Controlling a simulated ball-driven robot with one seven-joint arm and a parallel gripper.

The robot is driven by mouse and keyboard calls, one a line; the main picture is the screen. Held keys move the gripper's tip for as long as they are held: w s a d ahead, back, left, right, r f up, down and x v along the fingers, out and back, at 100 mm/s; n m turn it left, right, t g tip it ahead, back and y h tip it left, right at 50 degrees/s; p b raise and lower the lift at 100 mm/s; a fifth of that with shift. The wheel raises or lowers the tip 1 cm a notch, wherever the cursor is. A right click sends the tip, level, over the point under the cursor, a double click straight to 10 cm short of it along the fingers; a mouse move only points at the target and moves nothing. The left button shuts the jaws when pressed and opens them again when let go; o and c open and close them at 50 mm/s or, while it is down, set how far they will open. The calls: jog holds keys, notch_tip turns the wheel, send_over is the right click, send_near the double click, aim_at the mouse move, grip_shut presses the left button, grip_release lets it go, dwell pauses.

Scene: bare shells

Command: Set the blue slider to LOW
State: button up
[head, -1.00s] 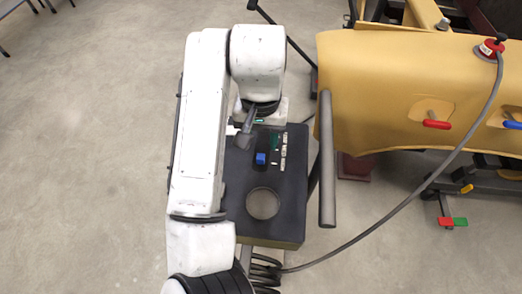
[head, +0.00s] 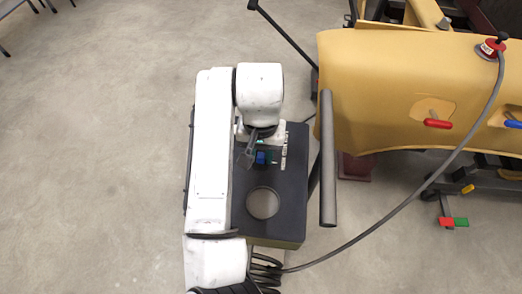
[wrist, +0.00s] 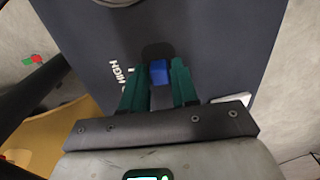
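The blue slider (wrist: 159,72) is a small block on the dark top panel (head: 293,205) of a box; it also shows in the head view (head: 261,157). White labels stand beside its track; in the wrist view HIGH (wrist: 115,76) is readable, and the other labels are partly hidden by my finger or too small to read. My gripper (wrist: 158,70) has green fingers and is open. Its fingertips stand on either side of the slider, with a gap visible on each side. I cannot tell how far down they reach.
A round opening (head: 263,203) lies in the panel nearer me. A grey bar (head: 327,160) stands just right of the box. A tan padded piece (head: 375,90) with red and blue handles is further right, and a grey cable (head: 400,215) curves below it.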

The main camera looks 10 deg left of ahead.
grip_shut()
jog(key=w, duration=0.8)
jog(key=shift+d, duration=0.1)
jog(key=shift+w+r, duration=0.1)
jog(key=shift+w, duration=0.1)
jog(key=shift+o, duration=0.8)
grip_release()
jog(key=shift+w, duration=0.15)
jog(key=shift+o, duration=1.1)
